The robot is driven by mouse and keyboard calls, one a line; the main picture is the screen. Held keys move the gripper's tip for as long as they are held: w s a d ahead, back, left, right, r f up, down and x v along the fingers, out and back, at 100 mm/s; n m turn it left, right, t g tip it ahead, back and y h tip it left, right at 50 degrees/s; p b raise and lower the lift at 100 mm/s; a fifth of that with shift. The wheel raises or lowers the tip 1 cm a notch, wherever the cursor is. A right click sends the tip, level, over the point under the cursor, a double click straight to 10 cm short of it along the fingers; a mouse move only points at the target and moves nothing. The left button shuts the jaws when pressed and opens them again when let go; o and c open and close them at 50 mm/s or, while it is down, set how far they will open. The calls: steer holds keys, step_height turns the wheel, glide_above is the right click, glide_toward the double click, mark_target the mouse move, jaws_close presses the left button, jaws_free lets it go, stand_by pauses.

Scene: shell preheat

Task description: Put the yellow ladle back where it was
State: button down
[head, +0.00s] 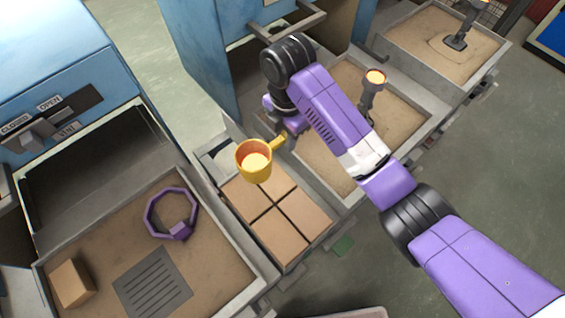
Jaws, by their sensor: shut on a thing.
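The yellow ladle (254,160) is a round cup with an orange inside and a pale, glowing fill. It appears upright, over the far end of the brown blocks in the narrow tray. Its short handle points right toward my gripper (283,138), which is shut on it. The fingertips are small and partly hidden by my purple wrist. I cannot tell exactly how high the ladle is above the blocks.
A left sand tray (222,312) holds a purple ring (150,212), a grate (152,284) and a tan block (72,283). The middle sand tray (408,112) has a grey stand with a glowing cup (375,78). Another stand (458,38) is at far right. Blue cabinets rise behind.

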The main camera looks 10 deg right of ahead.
step_height(320, 180, down, 11)
stand_by(0.5)
steer(key=shift+f, duration=0.1)
steer(key=shift+f, duration=0.1)
steer(key=c, duration=1.2)
jaws_free()
steer(key=shift+o, duration=0.2)
step_height(320, 180, up, 12)
steer(key=shift+r+b, duration=0.15)
steer(key=shift+b, duration=0.2)
